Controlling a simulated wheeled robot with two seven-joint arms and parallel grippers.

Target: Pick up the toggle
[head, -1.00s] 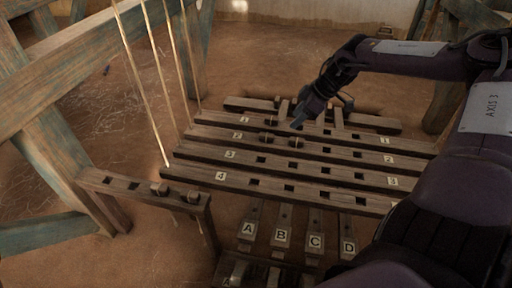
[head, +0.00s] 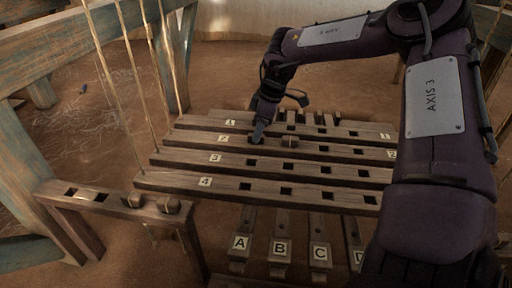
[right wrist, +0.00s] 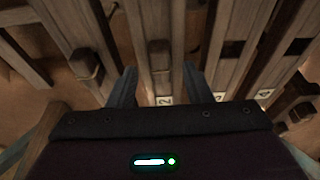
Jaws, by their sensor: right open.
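Several small wooden toggles show. One toggle (head: 289,141) stands on the bar numbered 2 (head: 340,151), just right of my right gripper (head: 257,136). In the right wrist view, a toggle (right wrist: 160,48) sits on bar 2 beyond my fingertips, in line with the gap between them. Another toggle (right wrist: 86,66) stands on the bar to the left. My right gripper (right wrist: 160,86) is open and empty, its two fingers over either side of bar 2. In the head view the gripper hides part of that bar. My left gripper is not in view.
Two more toggles stand in a slotted rail (head: 98,197) at the left. Parallel bars numbered 3 (head: 300,170) and 4 (head: 255,187) lie nearer, with pedals A (head: 240,243) to D in front. Cords hang at the left near a timber frame (head: 45,150).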

